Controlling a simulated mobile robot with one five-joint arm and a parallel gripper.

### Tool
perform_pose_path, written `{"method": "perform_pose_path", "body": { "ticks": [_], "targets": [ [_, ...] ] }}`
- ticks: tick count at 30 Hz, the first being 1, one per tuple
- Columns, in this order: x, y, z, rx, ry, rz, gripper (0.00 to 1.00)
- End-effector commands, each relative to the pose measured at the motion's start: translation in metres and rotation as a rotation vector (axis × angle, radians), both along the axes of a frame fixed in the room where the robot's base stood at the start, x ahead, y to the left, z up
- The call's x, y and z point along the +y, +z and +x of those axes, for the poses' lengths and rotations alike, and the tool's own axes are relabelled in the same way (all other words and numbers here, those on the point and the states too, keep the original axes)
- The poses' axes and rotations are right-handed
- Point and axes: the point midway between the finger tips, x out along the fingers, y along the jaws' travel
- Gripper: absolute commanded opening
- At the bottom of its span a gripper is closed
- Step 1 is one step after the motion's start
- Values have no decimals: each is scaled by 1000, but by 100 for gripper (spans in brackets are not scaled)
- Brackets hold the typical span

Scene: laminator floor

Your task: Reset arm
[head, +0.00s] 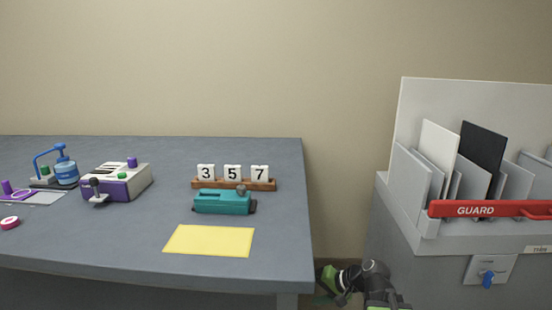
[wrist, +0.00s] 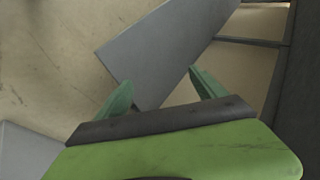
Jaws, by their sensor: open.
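My gripper (wrist: 157,92) shows in the wrist view with its two green fingers spread apart and nothing between them. Behind the fingers in that view are a grey slab-like surface (wrist: 160,50) and a beige surface. In the head view, part of my arm, black and green, shows low at the bottom, in the gap between the table (head: 285,215) and the grey machine (head: 400,255). The gripper's fingertips cannot be made out in the head view.
The grey machine holds upright panels behind a red guard bar (head: 490,209).

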Motion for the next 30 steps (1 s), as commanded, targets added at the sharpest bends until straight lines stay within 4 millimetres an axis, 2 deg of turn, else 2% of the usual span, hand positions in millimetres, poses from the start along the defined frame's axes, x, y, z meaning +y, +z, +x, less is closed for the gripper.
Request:
{"method": "perform_pose_path", "body": {
  "ticks": [1, 3, 6, 8, 10, 14, 15, 20, 25, 30],
  "targets": [
    [21, 1, -12, 29, 69, -78, 80],
    [36, -12, -31, 74, 153, -208, 80],
    [33, -30, -52, 134, 232, -385, 80],
    [19, -40, -62, 172, 256, -486, 80],
    [-9, -50, -72, 224, 262, -600, 80],
    [-61, -56, -95, 341, 270, -804, 80],
    [-59, -32, -95, 345, 273, -792, 80],
    [-58, 14, -94, 341, 272, -789, 80],
    [-57, 72, -94, 339, 272, -788, 80],
    [-57, 153, -94, 339, 272, -788, 80]
  ]
}}
